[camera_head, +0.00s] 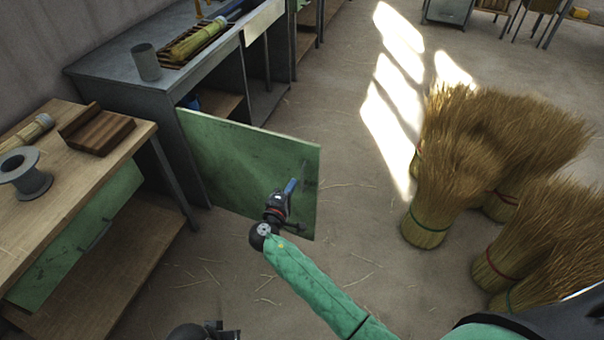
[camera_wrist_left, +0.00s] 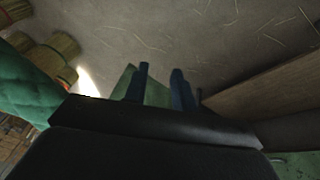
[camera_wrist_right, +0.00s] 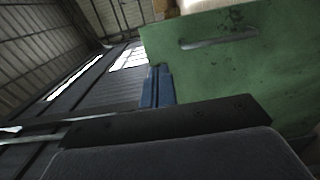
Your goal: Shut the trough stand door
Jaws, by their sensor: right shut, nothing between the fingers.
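The green trough stand door (camera_head: 235,165) stands wide open, reaching out over the floor from the grey trough stand (camera_head: 110,72). The stand's front opening and inner shelf show. My right gripper (camera_head: 290,186) is shut and empty, in front of the door's face near its free edge; I cannot tell whether it touches. In the right wrist view its blue fingers (camera_wrist_right: 157,86) are together beside the green door (camera_wrist_right: 240,75), with the bar handle (camera_wrist_right: 218,41) to their right. My left gripper (camera_wrist_left: 160,84) is open and empty; only part of it shows at the head view's bottom edge.
Several straw bundles (camera_head: 428,222) stand on the floor at right. The floor right of the door is clear.

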